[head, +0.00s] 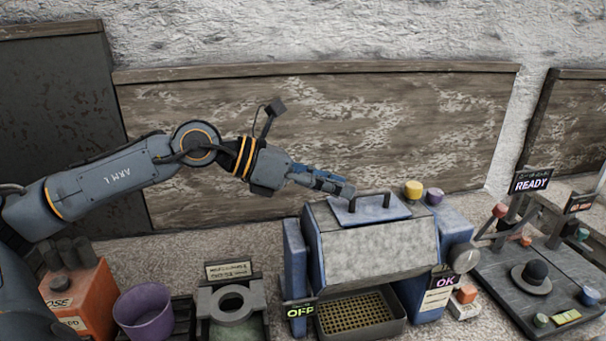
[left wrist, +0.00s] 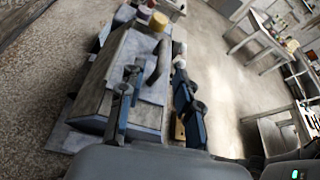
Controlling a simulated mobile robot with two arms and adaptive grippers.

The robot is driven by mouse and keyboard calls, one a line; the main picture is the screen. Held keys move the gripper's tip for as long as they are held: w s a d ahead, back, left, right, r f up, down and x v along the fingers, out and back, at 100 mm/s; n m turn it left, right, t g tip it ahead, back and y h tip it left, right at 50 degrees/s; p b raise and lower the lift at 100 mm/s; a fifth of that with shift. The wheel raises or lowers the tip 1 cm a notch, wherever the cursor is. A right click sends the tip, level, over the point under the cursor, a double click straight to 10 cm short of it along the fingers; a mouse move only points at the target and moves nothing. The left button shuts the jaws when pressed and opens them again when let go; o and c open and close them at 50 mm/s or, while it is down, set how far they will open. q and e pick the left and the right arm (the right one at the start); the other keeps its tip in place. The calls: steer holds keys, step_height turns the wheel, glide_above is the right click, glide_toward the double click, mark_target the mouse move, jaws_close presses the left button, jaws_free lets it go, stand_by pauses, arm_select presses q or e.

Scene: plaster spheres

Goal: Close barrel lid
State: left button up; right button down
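A blue, box-like machine (head: 426,232) with a sloped grey front panel (head: 380,252) stands on the counter. On its top is a blue plate with a dark bar handle (head: 370,202), which I take for the lid. Whether the lid is seated or slightly raised I cannot tell. My left gripper (head: 345,188) reaches in from the left, just above the left end of the handle. In the left wrist view the fingers (left wrist: 156,78) are apart, with the handle (left wrist: 160,60) lying between or just beyond them. Contact is not clear. My right gripper is in neither view.
Yellow (head: 413,189) and purple (head: 434,196) knobs stand on the machine's right top. A tray with a mesh (head: 358,314) sits in front. A purple bucket (head: 146,312) and orange box (head: 80,295) are at left. A dark board (head: 510,290) with a READY sign (head: 531,183) is at right.

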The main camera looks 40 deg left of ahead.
arm_select(q)
steer(key=shift+v, duration=2.8)
steer(key=shift+f, duration=0.1)
